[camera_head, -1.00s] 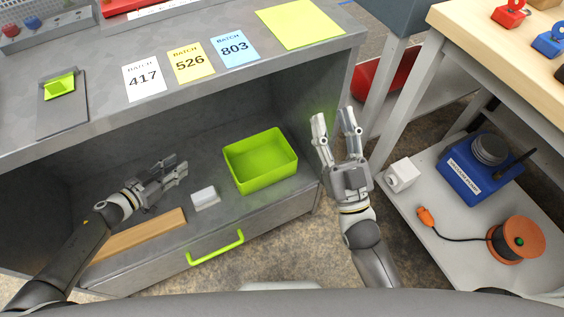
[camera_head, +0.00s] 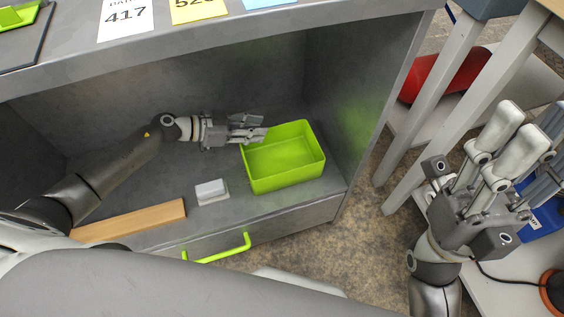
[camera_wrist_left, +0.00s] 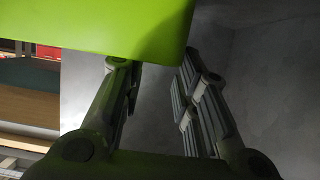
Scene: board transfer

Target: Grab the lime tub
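The lime tub (camera_head: 285,175) is an open, empty rectangular box on the shelf inside the grey cabinet, near its right end. My left gripper (camera_head: 260,128) reaches across the shelf from the left, with its fingertips at the tub's far left corner. Its two fingers are apart. In the left wrist view, the tub (camera_wrist_left: 100,25) fills the upper left, close to the fingertips (camera_wrist_left: 153,62). I cannot tell whether they touch it. My right gripper (camera_head: 527,130) is open and empty, outside the cabinet at the right.
A small white block (camera_head: 210,189) and a wooden board (camera_head: 130,221) lie on the shelf left of the tub. Below is a drawer with a lime handle (camera_head: 220,250). The worktop edge (camera_head: 230,50) hangs above, and a side wall (camera_head: 350,120) stands right of the tub.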

